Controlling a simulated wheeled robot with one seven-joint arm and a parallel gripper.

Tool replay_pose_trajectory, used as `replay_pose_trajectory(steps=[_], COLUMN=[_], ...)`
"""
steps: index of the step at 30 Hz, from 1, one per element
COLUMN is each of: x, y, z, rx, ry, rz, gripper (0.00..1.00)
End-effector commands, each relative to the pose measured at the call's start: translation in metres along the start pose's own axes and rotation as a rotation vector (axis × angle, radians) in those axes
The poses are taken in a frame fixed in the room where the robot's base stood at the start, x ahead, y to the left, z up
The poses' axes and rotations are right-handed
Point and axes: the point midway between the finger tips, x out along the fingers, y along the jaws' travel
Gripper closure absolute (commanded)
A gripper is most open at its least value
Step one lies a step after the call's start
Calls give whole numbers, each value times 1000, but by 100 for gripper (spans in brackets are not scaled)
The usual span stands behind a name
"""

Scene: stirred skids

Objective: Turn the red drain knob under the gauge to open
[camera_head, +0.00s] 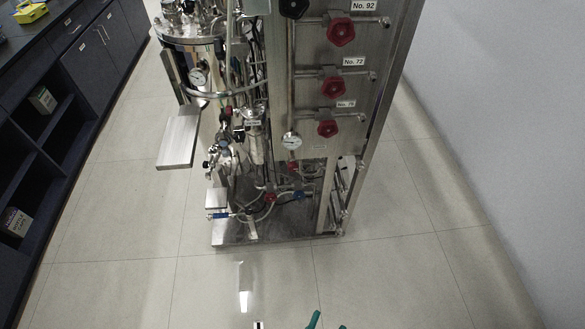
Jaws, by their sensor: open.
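A round white gauge (291,141) sits at the lower left of the steel panel on the skid. Just under it is a small red knob (292,166), partly lost among pipes; its handle position is too small to tell. Another small red knob (270,197) and a blue one (298,195) sit lower on the pipework. My gripper (327,324) shows only as teal fingertips at the bottom edge. It is open and empty, over the floor in front of the skid and well apart from the knob. The rest of it is out of frame.
Larger red handwheels labelled No. 92 (341,32), No. 72 (333,83) and another (330,123) are on the panel. A steel vessel with a second gauge (198,76) and a protruding plate (179,137) stand left. The floor (150,270) in front is clear.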

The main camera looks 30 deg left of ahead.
Motion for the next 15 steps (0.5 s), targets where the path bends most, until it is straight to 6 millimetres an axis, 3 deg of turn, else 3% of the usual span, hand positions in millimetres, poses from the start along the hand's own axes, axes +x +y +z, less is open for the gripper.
replay_pose_trajectory(steps=[1, 8, 15], x=[18, 94, 175], y=[-2, -16, -59], z=[3, 16, 16], rx=[65, 411, 787], ry=[9, -7, -72], rz=[-28, -136, -259], gripper=[54, 54, 54])
